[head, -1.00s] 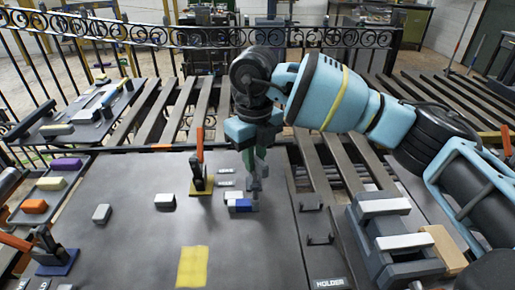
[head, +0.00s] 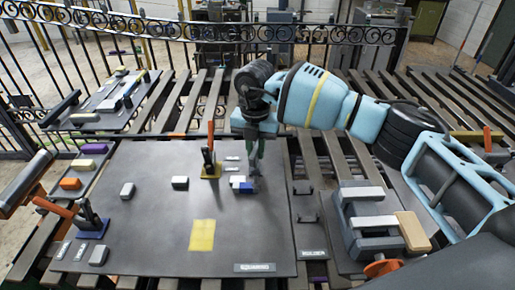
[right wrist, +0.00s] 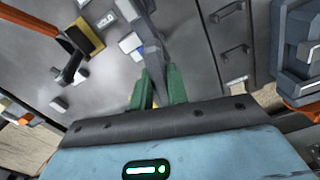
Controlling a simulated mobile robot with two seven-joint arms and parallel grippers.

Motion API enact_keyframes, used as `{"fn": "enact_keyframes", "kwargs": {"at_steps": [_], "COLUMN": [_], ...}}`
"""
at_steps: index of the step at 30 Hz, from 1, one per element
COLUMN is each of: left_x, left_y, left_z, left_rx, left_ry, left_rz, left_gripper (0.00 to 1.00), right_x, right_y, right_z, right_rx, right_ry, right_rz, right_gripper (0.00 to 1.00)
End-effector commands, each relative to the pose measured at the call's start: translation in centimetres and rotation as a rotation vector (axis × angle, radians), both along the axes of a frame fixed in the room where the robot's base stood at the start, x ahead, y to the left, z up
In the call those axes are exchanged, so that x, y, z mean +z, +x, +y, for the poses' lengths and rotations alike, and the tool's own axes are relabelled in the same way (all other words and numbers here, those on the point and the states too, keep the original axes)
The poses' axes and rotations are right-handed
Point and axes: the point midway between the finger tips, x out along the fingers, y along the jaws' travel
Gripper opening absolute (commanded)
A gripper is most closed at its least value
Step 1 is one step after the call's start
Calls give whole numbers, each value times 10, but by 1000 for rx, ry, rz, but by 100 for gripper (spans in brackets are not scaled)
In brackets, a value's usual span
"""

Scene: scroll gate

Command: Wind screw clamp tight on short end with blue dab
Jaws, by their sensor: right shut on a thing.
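My right gripper (head: 254,150) points down over the dark table, its green fingers (right wrist: 158,92) shut on a grey upright piece that looks like the screw clamp (right wrist: 150,40). In the head view the grey clamp (head: 255,172) reaches down beside a small white piece with a blue dab (head: 246,188). In the right wrist view the white piece (right wrist: 130,43) lies just left of the clamp. The clamp seems to be at the dabbed end, but I cannot tell whether it touches or how tight it is. My left gripper is not in view.
A toggle clamp with an orange handle (head: 208,155) on a yellow base stands left of my right gripper. Another on a blue base (head: 92,228) is at front left. A yellow square (head: 202,235) lies in front. A grey vise-like fixture (head: 362,215) is at right.

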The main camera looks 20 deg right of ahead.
Motion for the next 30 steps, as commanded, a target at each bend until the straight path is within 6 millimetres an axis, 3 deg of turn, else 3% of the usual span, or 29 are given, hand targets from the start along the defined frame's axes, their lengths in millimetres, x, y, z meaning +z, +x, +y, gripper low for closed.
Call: {"fn": "enact_keyframes", "kwargs": {"at_steps": [9, 26, 27, 30], "left_x": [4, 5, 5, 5], "left_y": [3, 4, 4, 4], "left_z": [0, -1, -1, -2], "left_rx": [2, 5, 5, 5], "left_ry": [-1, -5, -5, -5], "left_rz": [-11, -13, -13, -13], "left_gripper": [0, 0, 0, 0], "right_x": [3, 3, 3, 3], "right_y": [1, 2, 2, 1], "right_z": [0, 0, 0, 0], "right_rx": [-133, -162, -162, -161], "right_ry": [3, 3, 3, 3], "right_rz": [-5, -7, -7, -5], "right_gripper": [0, 0, 19, 32]}}
